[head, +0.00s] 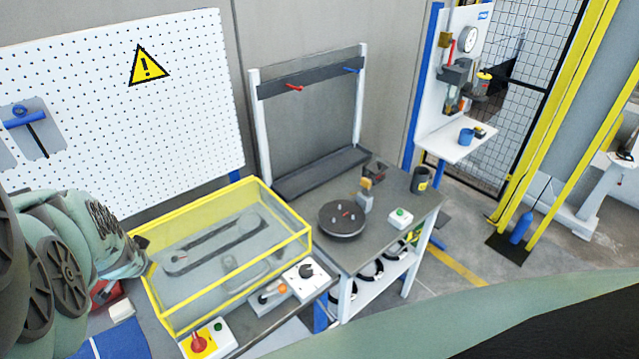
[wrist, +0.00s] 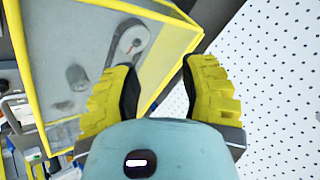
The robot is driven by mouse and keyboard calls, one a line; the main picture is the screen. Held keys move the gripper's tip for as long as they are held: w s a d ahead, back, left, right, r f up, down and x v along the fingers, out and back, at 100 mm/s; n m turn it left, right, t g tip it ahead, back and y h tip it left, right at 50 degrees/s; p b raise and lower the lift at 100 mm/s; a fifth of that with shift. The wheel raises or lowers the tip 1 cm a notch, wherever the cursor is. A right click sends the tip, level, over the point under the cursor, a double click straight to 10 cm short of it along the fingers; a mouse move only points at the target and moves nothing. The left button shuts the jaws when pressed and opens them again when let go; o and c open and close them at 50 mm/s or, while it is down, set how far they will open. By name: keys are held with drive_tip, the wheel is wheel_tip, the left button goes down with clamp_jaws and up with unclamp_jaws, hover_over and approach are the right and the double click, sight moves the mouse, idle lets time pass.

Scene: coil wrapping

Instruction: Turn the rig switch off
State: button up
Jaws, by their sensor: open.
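Several controls stand along the front of the yellow-framed clear box, and I cannot tell for sure which is the rig switch. A white box with a black rotary knob (head: 306,271) is at its front right corner. Nearer the front is a white box with a red knob on a yellow plate (head: 199,343) and a green button. My gripper is open and empty in the wrist view (wrist: 158,72), facing the clear box. In the head view my arm is left of the box, away from these controls.
The yellow-framed clear box (head: 308,236) encloses a belt drive. To its right is a bench (head: 385,183) with a round dark turntable (head: 342,220) and a green-button box (head: 400,217). A white pegboard (head: 190,60) stands behind.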

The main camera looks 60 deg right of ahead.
drive_tip(key=w+r+t, duration=0.1)
drive_tip(key=w+r, duration=0.1)
drive_tip(key=w+r+t+h+p, duration=0.1)
drive_tip(key=r, duration=0.1)
drive_tip(key=shift+w+d+t, duration=0.25)
drive_tip(key=shift+t, duration=0.05)
drive_tip(key=shift+o, duration=0.4)
drive_tip(key=shift+c, duration=0.4)
